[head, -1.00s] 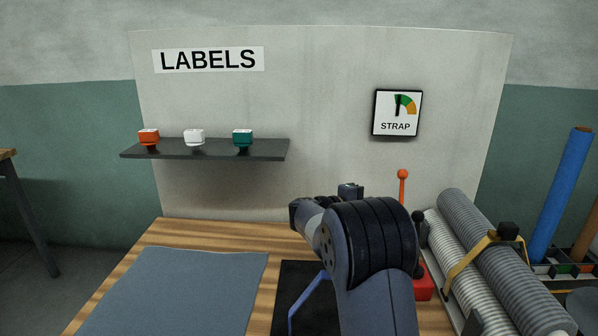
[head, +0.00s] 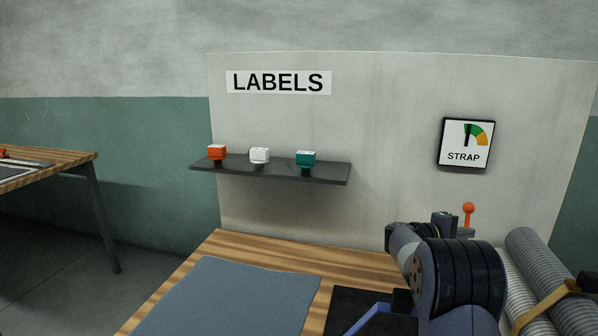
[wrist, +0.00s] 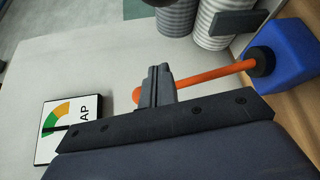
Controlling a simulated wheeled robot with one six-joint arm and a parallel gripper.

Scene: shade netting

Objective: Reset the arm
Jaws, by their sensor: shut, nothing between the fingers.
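My arm (head: 455,275) stands at the right of the head view, bent over the bench beside the ribbed rolls. In the wrist view my gripper (wrist: 157,72) has its two dark fingers together with nothing between them. An orange lever (wrist: 205,77) passes behind the fingertips, running from a black collar on a blue block (wrist: 290,55). I cannot tell whether the fingers touch it. In the head view the lever's orange knob (head: 469,208) shows just above my arm. My gripper's fingertips are hidden there.
A shelf (head: 325,174) holds orange, white and teal label pieces under a LABELS sign (head: 279,82). A STRAP gauge (head: 466,143) hangs on the panel. Ribbed rolls (head: 535,265) lie close right of my arm. A grey-blue mat (head: 235,300) lies clear on the bench. Another table (head: 60,165) stands left.

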